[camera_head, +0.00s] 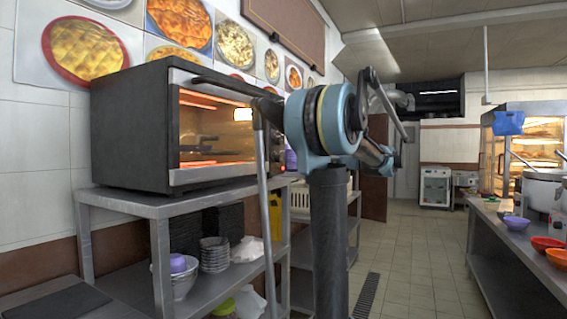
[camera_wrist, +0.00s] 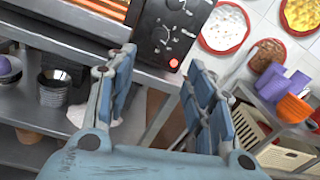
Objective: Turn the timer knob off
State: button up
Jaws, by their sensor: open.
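A black toaster oven (camera_head: 130,125) with a glowing interior stands on a steel shelf unit at the left of the head view. In the wrist view its dark control panel (camera_wrist: 160,55) carries dark knobs with pale markings. One knob (camera_wrist: 165,28) is near the panel's middle and another (camera_wrist: 175,4) is at the top edge. A red light (camera_wrist: 173,62) is lit low on the panel. I cannot tell which knob is the timer or read its setting. My gripper (camera_wrist: 160,60) is open and empty, its fingers apart below the knobs.
The steel shelf (camera_head: 190,197) under the oven holds stacked bowls (camera_head: 214,254) and bags. A cream basket (camera_wrist: 282,152) with purple and orange cups is right of the oven in the wrist view. A counter with bowls stands far right; the tiled aisle (camera_head: 410,260) is clear.

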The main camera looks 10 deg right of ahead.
aim_at(281, 158)
jog(key=x, duration=1.7)
jog(key=shift+s+f, duration=0.1)
jog(key=c, duration=1.1)
